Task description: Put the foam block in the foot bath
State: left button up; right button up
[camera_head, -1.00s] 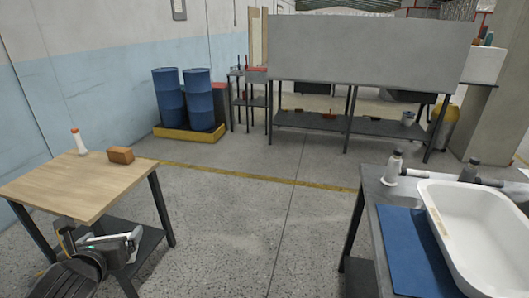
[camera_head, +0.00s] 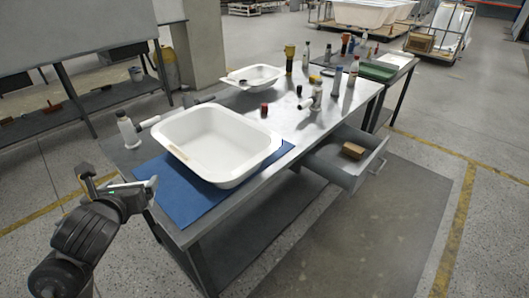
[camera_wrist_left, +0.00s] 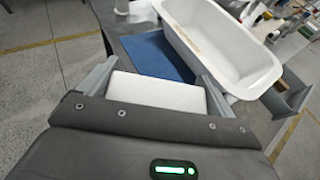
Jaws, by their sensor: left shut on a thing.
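The foot bath, a deep white rounded tub (camera_head: 222,150), stands on a blue mat (camera_head: 178,190) on the grey workbench and looks empty. My left gripper (camera_head: 120,186) is in front of the bench's left end, left of the tub and apart from it. It also shows in the left wrist view (camera_wrist_left: 156,85), with its fingers on either side of a white block (camera_wrist_left: 157,92), which I take for the foam block. The gripper is shut on this block; the tub (camera_wrist_left: 220,45) is beyond it there. In the head view the block is hard to make out. My right gripper is out of view.
A smaller white basin (camera_head: 256,77) stands behind the tub. A grey bottle (camera_head: 127,128) is at the bench's left edge. Several bottles stand farther right. An open drawer (camera_head: 345,165) with a brown block (camera_head: 352,150) sticks out at the front right.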

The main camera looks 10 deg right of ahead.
aim_at(206, 148)
jog(key=z, duration=0.4)
jog(key=i, duration=1)
